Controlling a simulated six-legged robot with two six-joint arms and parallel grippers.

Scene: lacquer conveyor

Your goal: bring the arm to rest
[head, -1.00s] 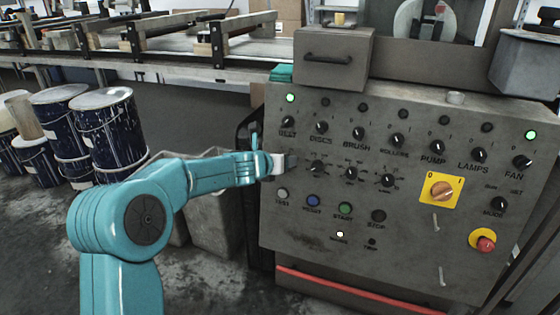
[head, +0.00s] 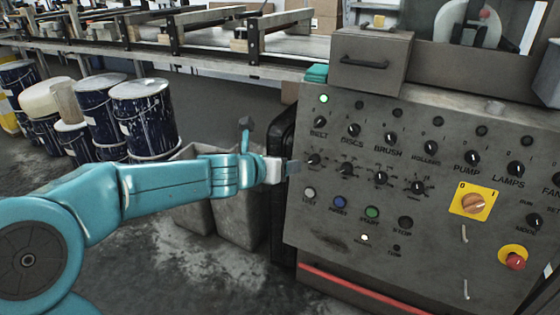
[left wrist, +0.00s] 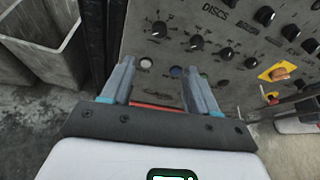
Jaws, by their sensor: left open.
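My left gripper (head: 292,168) is at the left edge of the grey control panel (head: 330,262), at about the height of the second row of knobs. In the left wrist view its two fingers (left wrist: 160,85) are apart with nothing between them, and the panel's buttons show beyond them. I cannot tell whether a fingertip touches the panel. My left arm (head: 140,195) reaches in from the lower left, bent at a large joint.
Grey bins (head: 235,215) stand below my left forearm. Blue paint-splashed drums (head: 145,120) stand behind it at left. A conveyor (head: 200,62) runs across the back. The panel carries a yellow rotary switch (head: 473,202) and a red stop button (head: 515,261).

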